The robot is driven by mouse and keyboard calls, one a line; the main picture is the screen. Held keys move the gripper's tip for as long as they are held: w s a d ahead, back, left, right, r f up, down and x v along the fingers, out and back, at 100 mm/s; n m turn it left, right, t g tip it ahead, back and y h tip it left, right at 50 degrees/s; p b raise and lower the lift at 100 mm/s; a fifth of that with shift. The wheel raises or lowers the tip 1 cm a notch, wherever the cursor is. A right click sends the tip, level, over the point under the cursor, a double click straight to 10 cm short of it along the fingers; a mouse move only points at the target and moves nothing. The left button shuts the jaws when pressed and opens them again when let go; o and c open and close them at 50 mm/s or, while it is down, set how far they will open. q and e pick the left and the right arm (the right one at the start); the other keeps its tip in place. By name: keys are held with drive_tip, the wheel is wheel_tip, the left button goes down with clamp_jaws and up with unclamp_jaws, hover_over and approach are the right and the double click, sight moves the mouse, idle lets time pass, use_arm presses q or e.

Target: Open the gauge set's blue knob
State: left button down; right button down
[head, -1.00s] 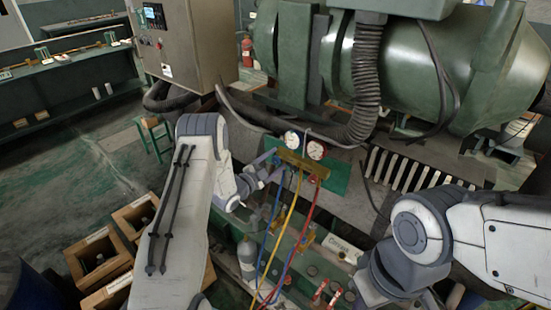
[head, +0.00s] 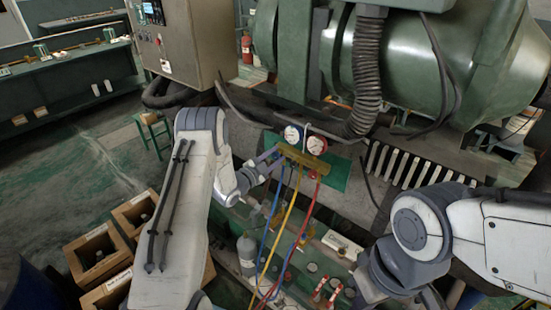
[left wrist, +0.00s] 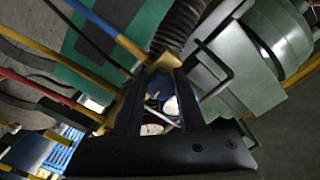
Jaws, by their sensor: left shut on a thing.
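The gauge set is a brass manifold (head: 304,157) with a blue-rimmed gauge (head: 292,133) and a red-rimmed gauge (head: 317,144) on top. It hangs in front of a green panel on the machine's base. Blue, yellow and red hoses run down from it. My left gripper (head: 272,161) is at the manifold's left end, shut on the blue knob, which the fingers mostly hide. In the left wrist view, a bit of blue (left wrist: 157,88) shows between my left fingers (left wrist: 158,95), with the brass manifold (left wrist: 122,98) beside them. My right arm is at right; its gripper is out of view.
A grey cylinder (head: 246,253) stands below the gauge set, near valves with red handles (head: 326,290). Wooden boxes (head: 95,250) stand at lower left. A ribbed black hose (head: 367,70) and a large green tank (head: 410,65) are behind. The floor at left is open.

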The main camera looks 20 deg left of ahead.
use_arm(q)
drive_tip(key=n+b, duration=0.3)
drive_tip(key=n, duration=0.1)
drive_tip(key=shift+f, duration=0.2)
drive_tip(key=n+b, duration=0.2)
drive_tip(key=n, duration=0.2)
drive_tip(key=shift+d+n, duration=0.1)
drive_tip(key=shift+n, duration=0.3)
drive_tip(key=n+b, duration=0.1)
drive_tip(key=n, duration=0.3)
drive_tip(key=shift+n, duration=0.3)
drive_tip(key=n, duration=0.5)
drive_tip(key=shift+s+r+b, duration=0.1)
drive_tip(key=shift+b, duration=0.25)
drive_tip(key=shift+n, duration=0.3)
drive_tip(key=c, duration=0.5)
unclamp_jaws()
drive_tip(key=shift+r, duration=0.1)
drive_tip(key=shift+s, duration=0.1)
